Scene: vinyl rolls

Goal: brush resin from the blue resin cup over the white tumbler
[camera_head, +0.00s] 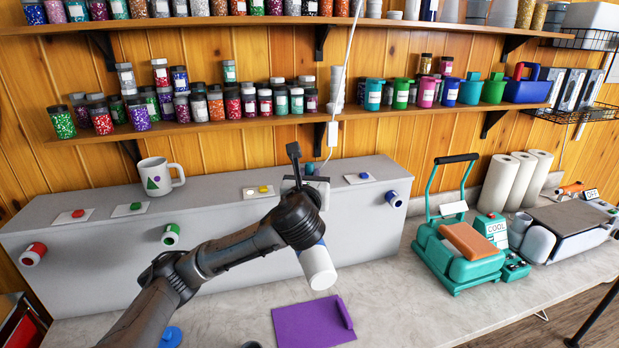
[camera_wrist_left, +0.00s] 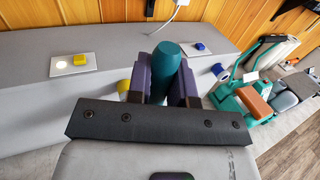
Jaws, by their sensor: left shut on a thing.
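The white tumbler (camera_head: 318,267) juts out, tilted down, in front of the long grey box in the head view; its far end is hidden behind my left wrist. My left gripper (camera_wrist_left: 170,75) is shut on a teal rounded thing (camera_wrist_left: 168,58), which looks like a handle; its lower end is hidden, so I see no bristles. In the head view this gripper is above the box, behind the wrist and tumbler. A round blue thing (camera_head: 170,337), possibly the blue resin cup, sits at the bottom edge, partly cut off. My right gripper is not in view.
The grey box (camera_head: 90,245) carries coloured buttons, a white mug (camera_head: 160,177) and coloured-ended rollers. A purple sheet (camera_head: 312,322) lies on the counter. A teal press (camera_head: 462,250) stands to the right. Shelves of jars run along the wall.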

